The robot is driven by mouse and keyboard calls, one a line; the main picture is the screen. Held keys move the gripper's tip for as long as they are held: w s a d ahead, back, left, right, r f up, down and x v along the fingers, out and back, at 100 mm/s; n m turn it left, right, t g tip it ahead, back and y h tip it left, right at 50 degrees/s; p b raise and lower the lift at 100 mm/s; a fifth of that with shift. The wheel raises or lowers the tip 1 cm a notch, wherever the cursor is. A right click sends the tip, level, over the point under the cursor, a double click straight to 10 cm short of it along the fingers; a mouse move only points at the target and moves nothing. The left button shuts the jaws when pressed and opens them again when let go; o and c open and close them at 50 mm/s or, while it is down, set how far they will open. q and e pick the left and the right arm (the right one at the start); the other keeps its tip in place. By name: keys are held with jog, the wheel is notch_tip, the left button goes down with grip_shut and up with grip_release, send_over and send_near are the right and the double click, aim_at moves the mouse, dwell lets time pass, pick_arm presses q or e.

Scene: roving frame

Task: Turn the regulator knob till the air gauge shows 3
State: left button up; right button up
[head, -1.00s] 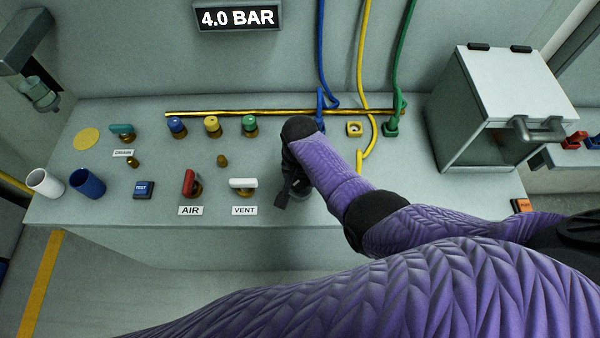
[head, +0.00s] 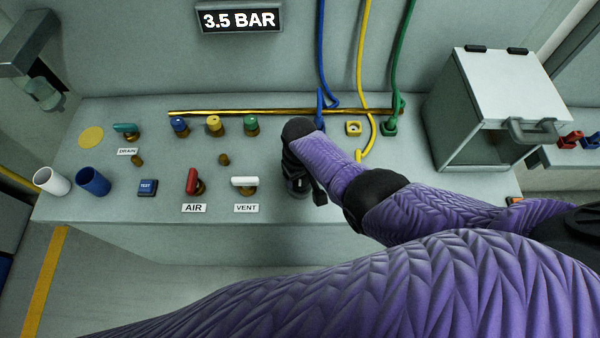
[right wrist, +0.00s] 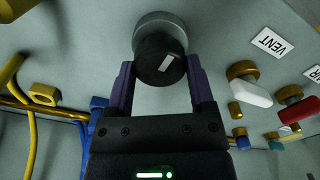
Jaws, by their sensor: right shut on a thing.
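The air gauge (head: 240,19) is a dark display on the back wall and reads 3.5 BAR. The regulator knob (right wrist: 158,62) is a round black knob with a white mark, on a grey round base on the panel. My right gripper (head: 300,188) is shut on the knob, right of the VENT valve. In the right wrist view its two purple fingers (right wrist: 160,78) stand on opposite sides of the knob. In the head view my own wrist and gripper hide the knob. My left gripper is not in view.
The white VENT lever (head: 244,182) and red AIR lever (head: 192,181) stand left of my gripper. Behind are several coloured valves, a yellow bar (head: 285,112) and hoses. A grey box (head: 495,105) stands to the right. Two cups (head: 93,181) stand at left.

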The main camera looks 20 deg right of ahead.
jog(key=shift+n, duration=0.3)
dwell(0.4)
jog(key=o, duration=1.2)
notch_tip(320, 180, up, 10)
jog(key=p, duration=0.6)
